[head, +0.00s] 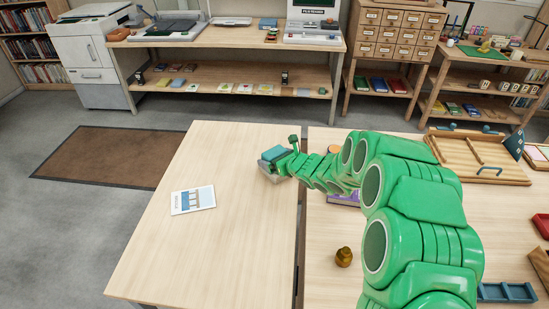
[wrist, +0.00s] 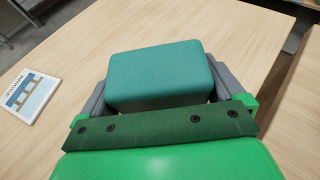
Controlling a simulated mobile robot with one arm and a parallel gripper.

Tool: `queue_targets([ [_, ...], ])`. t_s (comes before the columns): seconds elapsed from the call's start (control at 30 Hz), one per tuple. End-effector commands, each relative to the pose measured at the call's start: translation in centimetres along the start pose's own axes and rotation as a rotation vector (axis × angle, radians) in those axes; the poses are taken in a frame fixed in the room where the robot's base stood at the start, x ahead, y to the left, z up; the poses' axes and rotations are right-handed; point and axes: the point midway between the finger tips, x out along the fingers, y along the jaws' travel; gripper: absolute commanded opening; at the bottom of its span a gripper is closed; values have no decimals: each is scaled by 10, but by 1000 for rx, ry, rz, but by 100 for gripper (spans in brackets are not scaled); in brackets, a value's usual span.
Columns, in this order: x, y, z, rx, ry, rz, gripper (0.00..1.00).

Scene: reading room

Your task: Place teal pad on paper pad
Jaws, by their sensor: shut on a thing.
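The teal pad (wrist: 158,72) is a thick rounded block held between the grey fingers of my gripper (wrist: 165,85) in the wrist view. In the head view the teal pad (head: 274,154) shows at the tip of my green arm, with my gripper (head: 272,166) shut on it over the right part of the light wooden table (head: 215,245). The paper pad (head: 193,199) lies flat on that table, left of and nearer than my gripper. It is white with a blue picture on its cover. It also shows at the left in the wrist view (wrist: 30,94), apart from the teal pad.
A second wooden table (head: 320,265) stands to the right across a narrow gap. It bears a small brown figure (head: 344,257), a wooden tray (head: 478,158) and a blue tray (head: 507,293). The left table is otherwise clear. A brown mat (head: 108,157) lies on the floor.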

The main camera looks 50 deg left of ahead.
Motion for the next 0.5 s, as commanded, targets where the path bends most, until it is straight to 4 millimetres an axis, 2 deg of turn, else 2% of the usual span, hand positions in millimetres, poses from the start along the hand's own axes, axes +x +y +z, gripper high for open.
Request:
queue_targets([
  [0.37, -2, 0, 3, 0, 0, 0, 100],
  [0.5, -12, -1, 3, 3, 0, -1, 100],
])
